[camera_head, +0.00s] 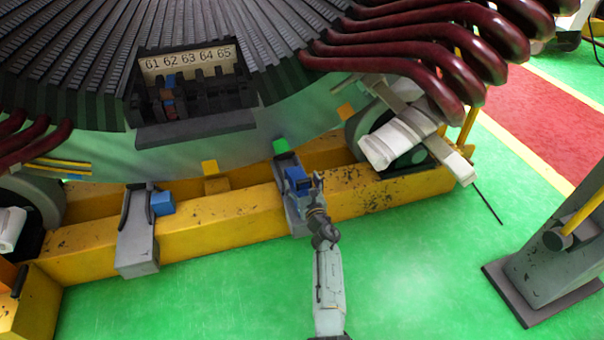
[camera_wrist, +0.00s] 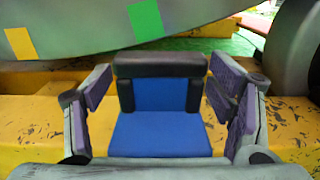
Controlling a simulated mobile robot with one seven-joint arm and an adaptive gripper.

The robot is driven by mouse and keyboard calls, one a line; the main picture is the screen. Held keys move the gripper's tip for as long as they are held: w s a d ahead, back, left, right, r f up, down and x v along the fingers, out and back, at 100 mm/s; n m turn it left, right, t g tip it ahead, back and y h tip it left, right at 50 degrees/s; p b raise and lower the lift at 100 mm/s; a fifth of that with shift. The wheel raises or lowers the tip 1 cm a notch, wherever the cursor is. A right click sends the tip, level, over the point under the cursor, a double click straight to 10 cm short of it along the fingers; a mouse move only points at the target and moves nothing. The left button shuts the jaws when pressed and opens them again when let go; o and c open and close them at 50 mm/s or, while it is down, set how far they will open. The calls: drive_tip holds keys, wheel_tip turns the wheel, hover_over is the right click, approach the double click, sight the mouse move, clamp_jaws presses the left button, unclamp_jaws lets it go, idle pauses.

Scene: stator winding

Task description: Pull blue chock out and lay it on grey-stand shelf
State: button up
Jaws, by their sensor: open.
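A blue chock (camera_wrist: 160,125) with a black upper edge and black sides fills the middle of the wrist view. In the head view the same blue chock (camera_head: 296,175) sits at a narrow grey stand (camera_head: 293,212) on the yellow beam, below a green mark. My gripper (camera_wrist: 160,82) is open, with one purple-padded finger on each side of the chock and gaps visible between pads and chock. In the head view my gripper (camera_head: 312,190) is at the stand and partly hides it. A grey surface also runs along the bottom of the wrist view (camera_wrist: 165,172).
A second blue block (camera_head: 163,203) sits beside another grey stand (camera_head: 138,240) to the left. The large stator (camera_head: 230,150) lies just above the yellow beam (camera_head: 220,218). A roller with white wrapping (camera_head: 395,140) is at right.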

wheel_tip(320, 180, up, 9)
drive_tip(key=shift+r, duration=0.1)
idle(0.4)
